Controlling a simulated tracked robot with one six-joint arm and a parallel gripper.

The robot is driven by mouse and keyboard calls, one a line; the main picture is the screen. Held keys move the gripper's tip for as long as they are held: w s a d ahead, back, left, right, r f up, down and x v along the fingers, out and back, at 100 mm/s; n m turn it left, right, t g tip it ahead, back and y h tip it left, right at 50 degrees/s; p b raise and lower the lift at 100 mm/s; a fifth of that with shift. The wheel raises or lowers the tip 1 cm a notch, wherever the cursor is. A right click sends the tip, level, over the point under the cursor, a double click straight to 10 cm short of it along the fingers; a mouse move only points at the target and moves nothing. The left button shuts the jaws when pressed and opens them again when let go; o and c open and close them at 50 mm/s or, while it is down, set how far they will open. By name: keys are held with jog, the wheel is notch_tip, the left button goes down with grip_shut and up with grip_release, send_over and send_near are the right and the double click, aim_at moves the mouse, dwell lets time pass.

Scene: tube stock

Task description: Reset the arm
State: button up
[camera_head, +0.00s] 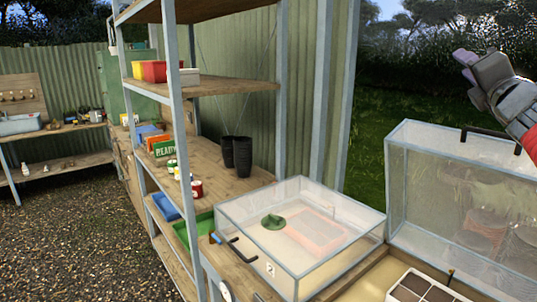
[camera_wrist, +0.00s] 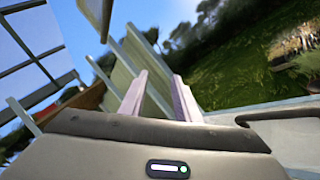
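My gripper (camera_head: 464,66) is raised at the upper right of the head view, above the clear lidded case and against the grass and trees. The red and grey end of my arm comes in from the right edge. In the wrist view the two pale pink fingers of my gripper (camera_wrist: 160,84) stand apart. Nothing is between them, and background shows through the gap. No object touches the gripper in either view.
A clear case (camera_head: 440,190) stands right, below my gripper. A clear-lidded box (camera_head: 300,283) sits left of it, with a seed tray (camera_head: 420,288) at the lower right. A tall shelf (camera_head: 215,88) holds bins, pots and cans. Gravel (camera_head: 80,235) lies open at left.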

jog(key=s+a+f+m+g, duration=0.35)
jog(key=f+m, duration=0.25)
jog(key=f, duration=0.2)
jog(key=s+a+f+m+g+h, duration=0.1)
jog(key=s+a+f+m+g, duration=0.15)
jog(key=a+f+m, duration=0.45)
jog(key=s+a+f+m+g, duration=0.2)
jog(key=s+f+m, duration=0.15)
jog(key=f, duration=0.55)
jog(key=s+a+f+m+g+y, duration=0.2)
jog(key=s+a+f+m+g, duration=0.1)
jog(key=s+a+f, duration=0.4)
jog(key=s+a+f+m+g+y, duration=0.3)
jog(key=s+a+f, duration=0.5)
jog(key=f, duration=0.6)
jog(key=shift+s+f+m+g, duration=0.2)
jog(key=shift+s+m+g, duration=0.4)
jog(key=shift+s, duration=0.5)
